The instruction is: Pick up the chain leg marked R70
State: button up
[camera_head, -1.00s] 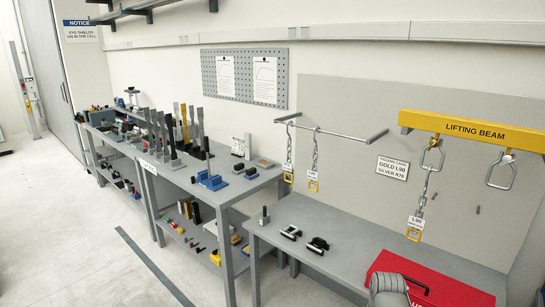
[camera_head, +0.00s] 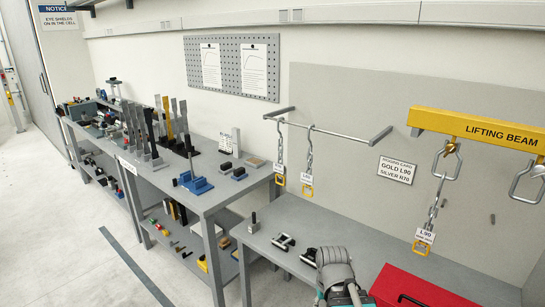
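Two chain legs hang from the grey wall rail: one on the left (camera_head: 280,150) and one on the right (camera_head: 309,158). Each has a yellow end link and a small white tag. Their tags are too small to read, so I cannot tell which is R70. A chain leg tagged L90 (camera_head: 433,215) hangs from the left hook of the yellow lifting beam (camera_head: 480,131). A grey part of my arm shows at the bottom centre, over the bench. No gripper fingers are visible.
A grey bench (camera_head: 290,218) stands below the rail, with two small black-and-silver items and a small upright post on it. A red box (camera_head: 415,290) sits at its front right. The beam's right hook (camera_head: 528,180) is empty. A crowded shelf table (camera_head: 215,197) stands left.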

aim_at(278, 168)
jog(key=z, duration=0.15)
jog(key=i, duration=0.85)
jog(key=z, duration=0.5)
